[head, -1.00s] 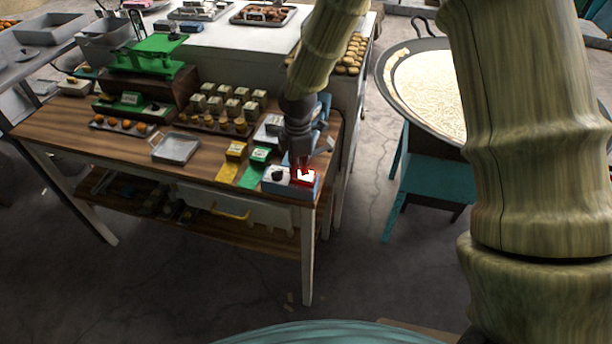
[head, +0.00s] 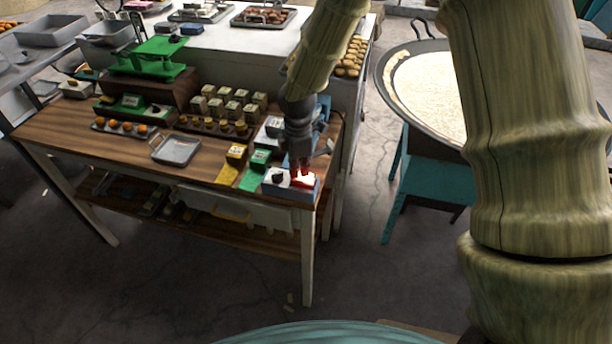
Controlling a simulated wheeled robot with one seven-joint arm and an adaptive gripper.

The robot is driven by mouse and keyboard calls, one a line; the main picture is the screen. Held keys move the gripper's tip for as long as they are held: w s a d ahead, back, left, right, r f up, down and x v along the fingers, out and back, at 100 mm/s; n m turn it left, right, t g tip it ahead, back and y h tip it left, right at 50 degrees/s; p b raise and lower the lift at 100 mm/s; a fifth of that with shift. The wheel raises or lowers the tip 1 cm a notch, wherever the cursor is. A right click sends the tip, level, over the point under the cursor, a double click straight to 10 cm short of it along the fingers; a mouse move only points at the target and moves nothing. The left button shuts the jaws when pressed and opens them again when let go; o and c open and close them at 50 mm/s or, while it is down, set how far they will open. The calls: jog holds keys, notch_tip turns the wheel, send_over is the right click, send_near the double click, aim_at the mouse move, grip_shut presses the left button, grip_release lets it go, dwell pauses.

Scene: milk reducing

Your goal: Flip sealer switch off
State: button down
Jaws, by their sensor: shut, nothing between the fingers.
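The sealer (head: 289,191) is a grey-blue box at the front right corner of the wooden table. A black knob (head: 278,177) sits on its left part. A red switch (head: 307,181) on its right part glows bright white and red. My gripper (head: 301,170) points down from above, shut and empty, with its fingertips at the back left edge of the lit switch. I cannot tell whether they touch it. The fingers look reddish in the glow and partly cover the switch.
A metal tray (head: 176,150) and several small cartons (head: 230,106) are further left and back. A wide pan (head: 428,90) stands to the right, beyond a gap of open floor.

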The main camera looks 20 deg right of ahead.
jog(key=shift+r+p, duration=2.1)
jog(key=shift+r, duration=0.75)
